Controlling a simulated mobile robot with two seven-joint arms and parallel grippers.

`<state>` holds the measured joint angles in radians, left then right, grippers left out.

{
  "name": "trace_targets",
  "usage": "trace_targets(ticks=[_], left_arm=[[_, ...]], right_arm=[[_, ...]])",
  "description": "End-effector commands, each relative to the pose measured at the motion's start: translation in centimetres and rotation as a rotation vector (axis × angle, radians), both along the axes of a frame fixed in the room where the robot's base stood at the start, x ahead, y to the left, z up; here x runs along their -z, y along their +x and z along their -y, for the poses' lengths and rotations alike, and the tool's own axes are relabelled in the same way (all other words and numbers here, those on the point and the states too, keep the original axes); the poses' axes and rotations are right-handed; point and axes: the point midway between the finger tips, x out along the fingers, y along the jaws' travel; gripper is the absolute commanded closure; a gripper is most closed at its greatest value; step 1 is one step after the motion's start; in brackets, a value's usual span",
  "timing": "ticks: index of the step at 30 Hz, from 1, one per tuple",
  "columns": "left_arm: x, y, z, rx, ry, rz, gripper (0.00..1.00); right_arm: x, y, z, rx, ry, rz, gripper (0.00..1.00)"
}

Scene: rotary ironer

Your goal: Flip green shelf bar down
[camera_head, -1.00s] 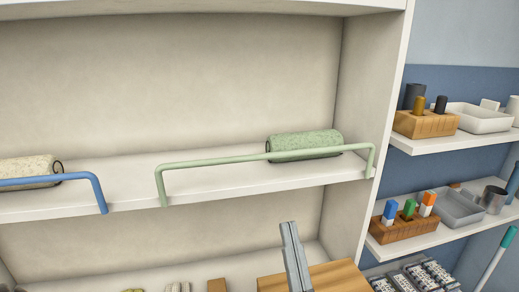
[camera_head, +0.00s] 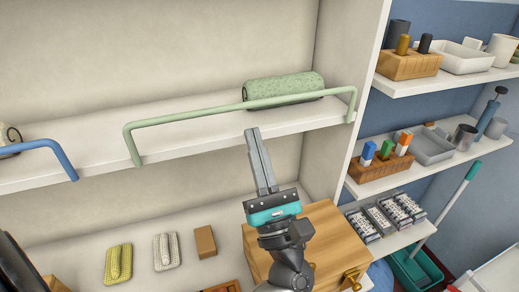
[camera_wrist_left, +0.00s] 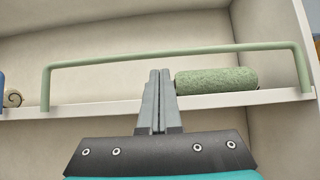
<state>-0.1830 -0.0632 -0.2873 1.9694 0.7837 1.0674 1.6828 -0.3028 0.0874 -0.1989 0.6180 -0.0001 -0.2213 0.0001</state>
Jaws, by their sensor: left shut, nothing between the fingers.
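The green shelf bar (camera_head: 230,108) stands raised along the front edge of the upper shelf, its two ends meeting the shelf front. It also spans the left wrist view (camera_wrist_left: 180,52). My left gripper (camera_head: 252,133) is shut and empty. A green rolled towel (camera_head: 285,90) lies on the shelf behind the bar. My right gripper is not seen.
A blue bar (camera_head: 45,145) is on the same shelf at the left. A wooden box (camera_head: 325,240) stands below, near my left arm. Sponges (camera_head: 118,264) and a small brown block (camera_head: 205,241) lie on the lower shelf. Side shelves with trays stand at the right.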

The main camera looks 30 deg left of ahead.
Motion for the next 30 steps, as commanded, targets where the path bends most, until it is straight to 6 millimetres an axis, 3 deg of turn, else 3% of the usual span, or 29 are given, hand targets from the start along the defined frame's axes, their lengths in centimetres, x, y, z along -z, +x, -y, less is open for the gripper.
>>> trace_targets(ticks=[3,9,23,30], left_arm=[[-1.8,1.1,-1.3,-0.001,0.002,0.001,1.00],[-3.2,2.3,-2.7,0.000,0.000,0.000,1.00],[-3.3,2.6,-3.0,0.001,0.000,0.000,1.00],[-3.1,2.5,-2.9,0.001,0.019,0.016,1.00]], right_arm=[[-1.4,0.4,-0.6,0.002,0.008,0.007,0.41],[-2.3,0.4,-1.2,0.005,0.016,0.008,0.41],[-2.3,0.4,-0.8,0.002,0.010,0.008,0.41],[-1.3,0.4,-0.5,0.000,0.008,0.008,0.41]])
